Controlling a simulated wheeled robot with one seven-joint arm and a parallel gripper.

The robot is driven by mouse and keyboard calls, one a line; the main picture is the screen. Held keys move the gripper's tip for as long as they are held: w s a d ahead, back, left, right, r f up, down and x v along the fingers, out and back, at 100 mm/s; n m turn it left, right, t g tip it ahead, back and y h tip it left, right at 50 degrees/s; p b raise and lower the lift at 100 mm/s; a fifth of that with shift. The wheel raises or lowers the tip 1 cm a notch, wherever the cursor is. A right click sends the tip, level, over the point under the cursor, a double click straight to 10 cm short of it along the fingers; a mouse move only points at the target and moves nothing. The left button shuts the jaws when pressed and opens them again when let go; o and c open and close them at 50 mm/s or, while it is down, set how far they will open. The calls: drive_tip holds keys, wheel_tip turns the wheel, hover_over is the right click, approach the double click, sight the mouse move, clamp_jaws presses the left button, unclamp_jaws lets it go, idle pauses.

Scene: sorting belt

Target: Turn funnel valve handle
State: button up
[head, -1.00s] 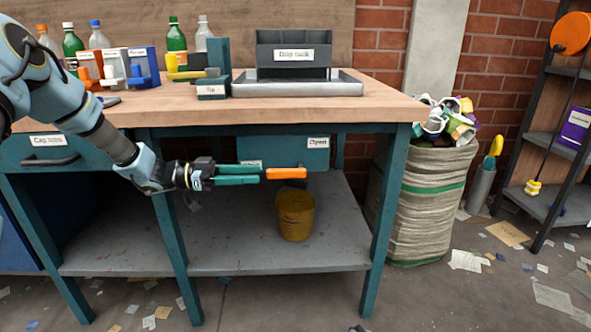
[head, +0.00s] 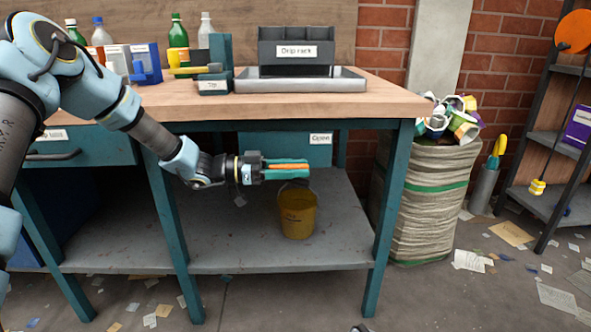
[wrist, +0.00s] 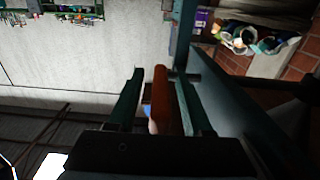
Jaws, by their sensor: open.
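The orange valve handle (head: 287,166) is under the bench top, in front of the teal panel (head: 262,150) with the "Open" label (head: 320,139). My gripper (head: 303,168) is open, with its teal fingers on both sides of the handle. In the wrist view the orange handle (wrist: 160,98) lies between the two fingers of my gripper (wrist: 158,80), nearer the right one. A gap shows on the left side; contact on the right I cannot tell. The fingers partly hide the handle in the head view. The funnel itself I cannot make out.
A yellow bucket (head: 297,212) stands on the lower shelf (head: 230,255) below my gripper. Bench legs (head: 392,210) stand at either side. The bench top (head: 300,105) is above my gripper. A full sack (head: 430,205) stands at the right.

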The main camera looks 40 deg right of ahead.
clamp_jaws()
idle(1.4)
